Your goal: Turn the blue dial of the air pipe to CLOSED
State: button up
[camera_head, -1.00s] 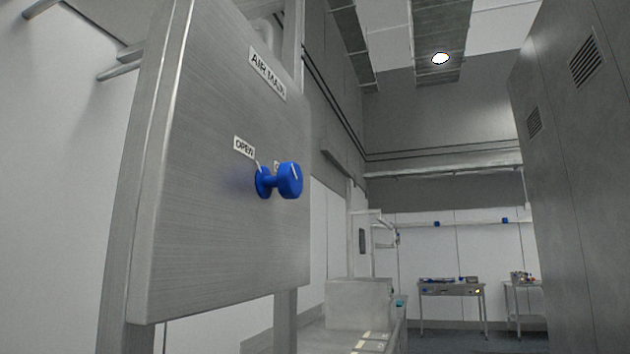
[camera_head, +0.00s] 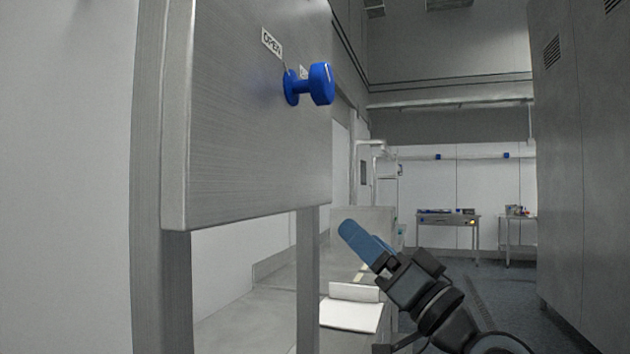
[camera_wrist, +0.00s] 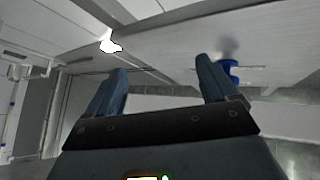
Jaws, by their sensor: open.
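The blue dial (camera_head: 321,84) stands out on a short stem from a brushed-metal panel (camera_head: 245,130). An OPEN label (camera_head: 271,43) sits at its upper left; a second label behind the dial is mostly hidden. A pale line on the dial's rim points roughly upward. My gripper (camera_head: 350,232) is below and right of the dial, apart from it, with its blue fingers pointing up and left. In the wrist view my gripper (camera_wrist: 160,82) is open and empty, and the blue dial (camera_wrist: 230,70) shows just beyond the right finger.
Metal posts (camera_head: 308,270) hold up the panel. A grey cabinet (camera_head: 580,150) stands at the right. A bench with a white open box (camera_head: 350,315) is below. A table (camera_head: 448,218) stands far back. The space before the dial looks clear.

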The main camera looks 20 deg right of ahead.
notch_tip(320, 180, up, 13)
jog(key=n+g+y, duration=0.4)
jog(key=n+y, duration=0.3)
jog(key=n+g, duration=0.6)
send_near(330, 86)
jog(key=x, duration=0.3)
jog(key=b+x, duration=0.1)
jog(key=shift+w+d+f, duration=0.1)
jog(key=shift+w+f, duration=0.1)
jog(key=shift+w, duration=0.25)
jog(key=shift+s+r+n+h, duration=0.3)
jog(key=shift+r+n+h, duration=0.05)
jog(key=shift+n+h, duration=0.05)
jog(key=shift+w+a+r, duration=0.1)
jog(key=shift+w+a, duration=0.05)
jog(key=shift+a, duration=0.3)
jog(key=p+x, duration=0.2)
jog(key=x, duration=0.5)
jog(key=shift+a, duration=0.1)
jog(key=shift+c, duration=0.4)
jog(key=c, duration=0.9)
